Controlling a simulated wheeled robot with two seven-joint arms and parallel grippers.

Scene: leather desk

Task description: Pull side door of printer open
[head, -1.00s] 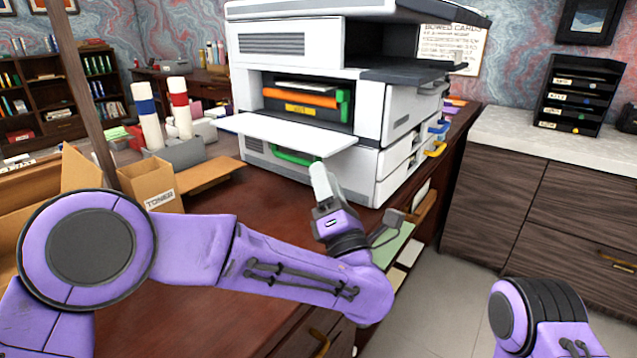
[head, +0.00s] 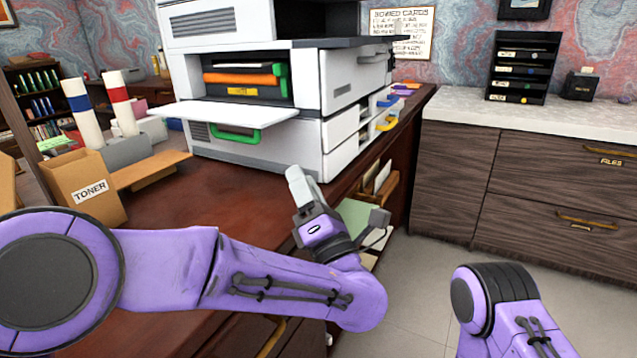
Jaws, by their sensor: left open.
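The white printer (head: 350,84) stands on the desk at upper middle. Its side door (head: 238,114), a white panel, is folded down flat and juts out to the left over the desk. Behind it, the open bay shows orange and green parts (head: 243,77). A green handle (head: 236,135) is on the front below the panel. My left gripper (head: 295,178) is open and empty in front of the printer's lower front, below and right of the panel, apart from it. My right arm shows at lower right, but its gripper is out of view.
A toner box (head: 88,190) and white rolls with red (head: 119,98) and blue bands stand on the desk at left. A wooden cabinet (head: 530,185) with a black tray rack (head: 523,67) is at right.

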